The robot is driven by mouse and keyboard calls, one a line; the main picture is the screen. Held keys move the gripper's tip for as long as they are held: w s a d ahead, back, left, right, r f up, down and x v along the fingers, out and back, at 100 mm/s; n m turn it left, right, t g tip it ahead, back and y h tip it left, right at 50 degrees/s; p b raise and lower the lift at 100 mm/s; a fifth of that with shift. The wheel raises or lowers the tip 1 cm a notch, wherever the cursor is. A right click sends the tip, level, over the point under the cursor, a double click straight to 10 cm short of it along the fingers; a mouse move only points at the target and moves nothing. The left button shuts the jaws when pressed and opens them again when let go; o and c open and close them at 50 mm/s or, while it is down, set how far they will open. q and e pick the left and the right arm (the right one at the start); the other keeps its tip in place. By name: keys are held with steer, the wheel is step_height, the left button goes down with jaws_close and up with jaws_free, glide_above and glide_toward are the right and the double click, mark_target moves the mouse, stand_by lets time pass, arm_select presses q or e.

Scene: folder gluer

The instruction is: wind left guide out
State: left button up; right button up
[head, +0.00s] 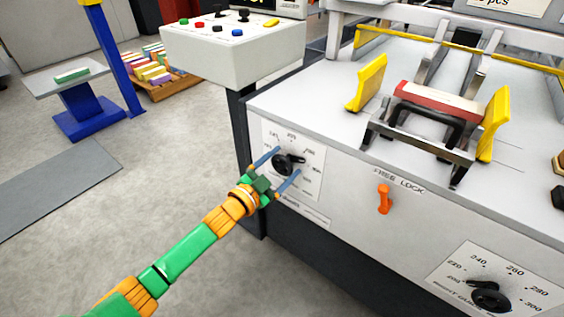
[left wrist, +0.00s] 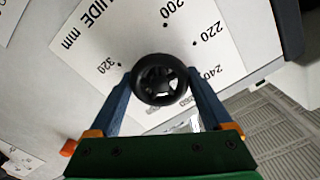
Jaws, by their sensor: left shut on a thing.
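The left guide knob (head: 284,164) is a round black knob on a white dial plate (head: 313,158) with numbers, on the front of the machine. My left gripper (head: 278,170) has its two blue fingers on either side of the knob and is shut on it. In the left wrist view the knob (left wrist: 159,79) sits between the fingertips, with marks such as 200, 220, 240 and 320 around it. The two yellow guides (head: 370,82) and (head: 495,122) stand on the machine top. My right gripper is not in view.
An orange lock lever (head: 384,199) is right of the dial. A second black knob (head: 490,296) with its own scale is at the lower right. A control box (head: 235,50) stands at the back left.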

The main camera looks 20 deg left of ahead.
arm_select(q)
steer(key=shift+f+m, duration=0.1)
steer(key=shift+m, duration=1.9)
steer(key=o, duration=1.2)
steer(key=shift+c, duration=0.2)
steer(key=p+v, duration=0.1)
steer(key=v, duration=0.6)
